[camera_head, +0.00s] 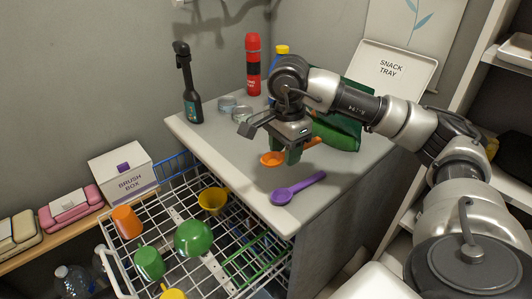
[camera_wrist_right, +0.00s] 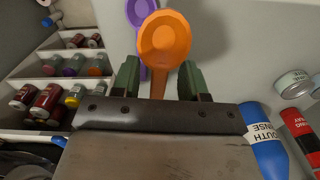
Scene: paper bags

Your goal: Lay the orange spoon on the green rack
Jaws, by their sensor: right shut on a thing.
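The orange spoon (camera_head: 271,159) is held above the grey counter, its bowl pointing left and its handle running right behind the fingers. My right gripper (camera_head: 293,155) is shut on the handle. In the right wrist view the spoon's bowl (camera_wrist_right: 164,38) sticks out beyond the green fingertips (camera_wrist_right: 157,82), with the handle between them. My left gripper is not in view.
A purple spoon (camera_head: 298,188) lies on the counter (camera_head: 235,160) near its front edge. The white wire basket (camera_head: 128,278) holds green, orange and yellow cups and bowls. A black bottle (camera_head: 190,95), tins (camera_head: 228,103) and a red bottle (camera_head: 253,65) stand at the back. A dark green item (camera_head: 340,135) sits behind my arm.

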